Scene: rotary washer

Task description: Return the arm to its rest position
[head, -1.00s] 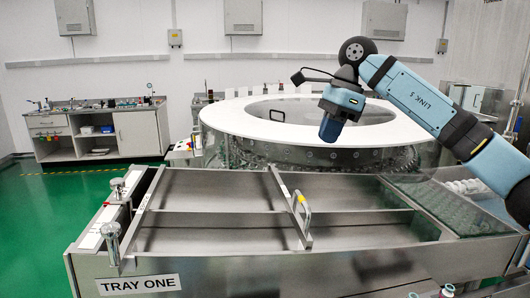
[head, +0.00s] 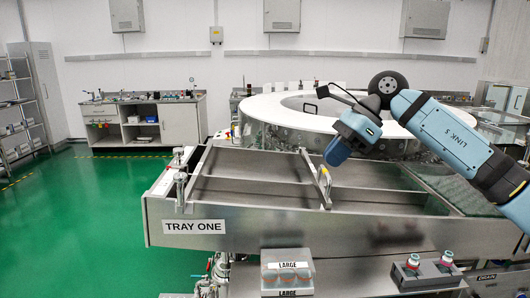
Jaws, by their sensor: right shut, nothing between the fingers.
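My right gripper (head: 337,152) hangs from the blue arm marked LINK 5, which comes in from the right. It is shut and empty, pointing down and left above the metal tray table labelled TRAY ONE (head: 160,224). It is apart from the upright handle (head: 325,183) on the sliding bar, which shows just below and left of it. The white-rimmed rotary washer (head: 262,108) stands behind the gripper. My left gripper is not in view.
A box marked LARGE with several capped vials (head: 287,273) sits below the tray's front. A workbench (head: 145,125) and shelf rack (head: 20,118) stand at the left. Green floor (head: 90,230) is free.

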